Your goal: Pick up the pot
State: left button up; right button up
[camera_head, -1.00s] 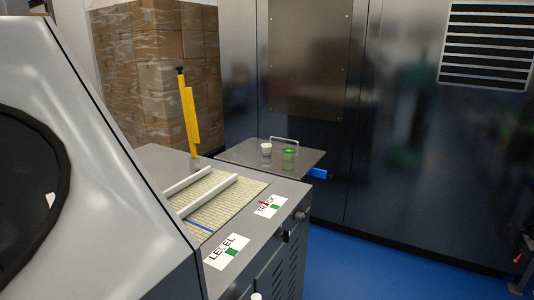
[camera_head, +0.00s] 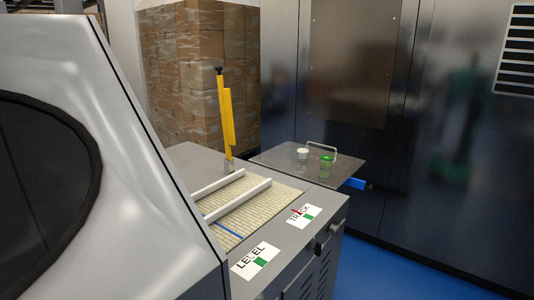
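Two small pots stand on a grey metal tray (camera_head: 275,158) beyond the conveyor machine. One is a white pot (camera_head: 302,154). The other is a green pot (camera_head: 326,160) with a bright green top, just right of the white one. I cannot tell which of them is the task's pot. Both stand upright and apart from each other. Neither of my grippers is in view, and nothing touches the pots.
A grey machine with a slatted conveyor (camera_head: 250,205) and two light rails lies in front of the tray. A yellow post (camera_head: 226,112) rises behind it. A large silver housing (camera_head: 130,160) fills the left. Blue floor (camera_head: 400,265) is open at lower right.

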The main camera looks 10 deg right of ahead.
aim_at(302, 156)
jog(key=i+l+u, duration=0.2)
jog(key=l, duration=0.15)
jog(key=i+l+u, duration=0.15)
jog(key=l, duration=0.2)
jog(key=l+u, duration=0.2)
jog(key=l, duration=0.2)
jog(key=i+l+u, duration=0.2)
jog(key=l, duration=0.2)
jog(key=k, duration=0.05)
